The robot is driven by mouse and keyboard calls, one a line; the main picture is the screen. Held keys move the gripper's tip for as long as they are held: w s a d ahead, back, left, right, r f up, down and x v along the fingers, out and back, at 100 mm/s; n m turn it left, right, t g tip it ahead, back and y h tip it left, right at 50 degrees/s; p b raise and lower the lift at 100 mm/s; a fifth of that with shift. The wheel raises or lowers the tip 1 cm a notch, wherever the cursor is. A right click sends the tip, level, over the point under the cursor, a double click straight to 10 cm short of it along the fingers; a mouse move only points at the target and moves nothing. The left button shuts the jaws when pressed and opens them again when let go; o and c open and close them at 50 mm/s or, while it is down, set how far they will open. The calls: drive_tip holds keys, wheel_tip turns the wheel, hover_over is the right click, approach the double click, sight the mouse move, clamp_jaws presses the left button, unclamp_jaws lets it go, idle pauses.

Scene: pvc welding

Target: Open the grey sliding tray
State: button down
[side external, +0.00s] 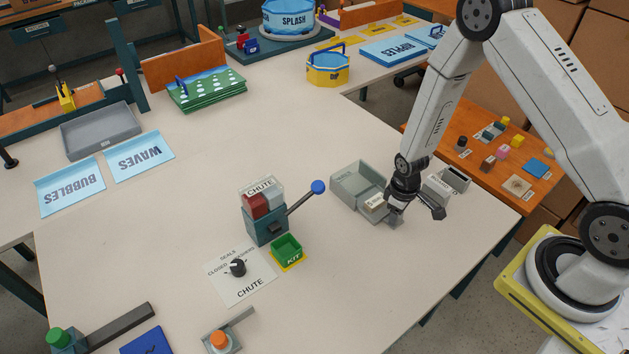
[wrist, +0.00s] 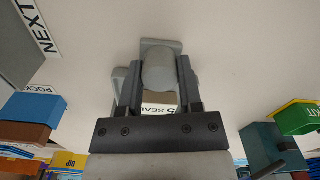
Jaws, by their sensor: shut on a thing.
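The grey sliding tray (side external: 376,204) has a pale label on top and sits at the lower right end of an open grey box (side external: 357,182), right of the table's middle. My gripper (side external: 396,214) is low at the tray's right end and hides part of it. In the wrist view my gripper (wrist: 160,78) has its two fingers on either side of a rounded grey handle (wrist: 160,68), shut on it. A label (wrist: 160,110) with partly hidden lettering shows behind the handle. How far the tray is out of the box is hard to tell.
Small grey holders (side external: 437,187) stand close right of my gripper. A chute unit (side external: 265,222) with a blue-knobbed lever (side external: 318,187) and a green kit bin (side external: 286,250) stand to the left. The tabletop in front of the tray is clear.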

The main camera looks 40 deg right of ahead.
drive_tip(key=shift+s, duration=1.4)
drive_tip(key=shift+c, duration=1.3)
unclamp_jaws()
drive_tip(key=shift+w+r, duration=0.1)
drive_tip(key=shift+r, duration=0.05)
wheel_tip(320, 180, up, 8)
drive_tip(key=shift+f, duration=0.25)
